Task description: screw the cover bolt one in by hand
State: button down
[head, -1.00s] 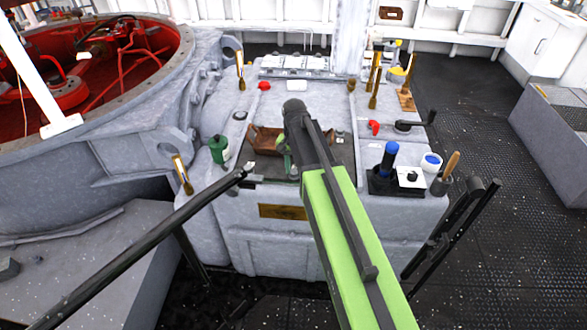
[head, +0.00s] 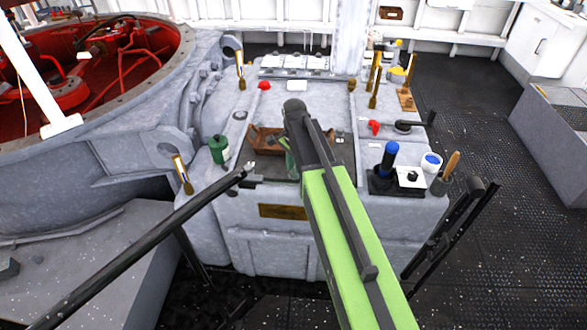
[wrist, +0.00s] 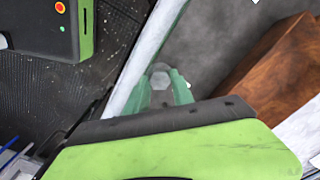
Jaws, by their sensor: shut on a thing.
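The cover bolt shows in the wrist view as a pale grey hexagonal head (wrist: 160,79). My gripper's green fingers (wrist: 160,90) are shut on it, one on each side. Its shank and whether it sits in a hole are hidden. In the head view my gripper (head: 290,158) is low over the dark top panel (head: 342,150) of the grey housing, near its front edge, mostly covered by my arm. The bolt cannot be made out there.
A brown wooden tray (head: 256,140) lies just left of my gripper. A green can (head: 218,150) stands further left. The red-lined pit (head: 100,75) is at far left.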

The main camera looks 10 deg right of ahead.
jog(key=shift+w+a, duration=0.1)
dwell(0.3)
jog(key=c, duration=1.1)
grip_release()
jog(key=shift+r, duration=0.1)
notch_tip(320, 180, up, 17)
jog(key=p, duration=1.7)
jog(key=shift+r, duration=0.2)
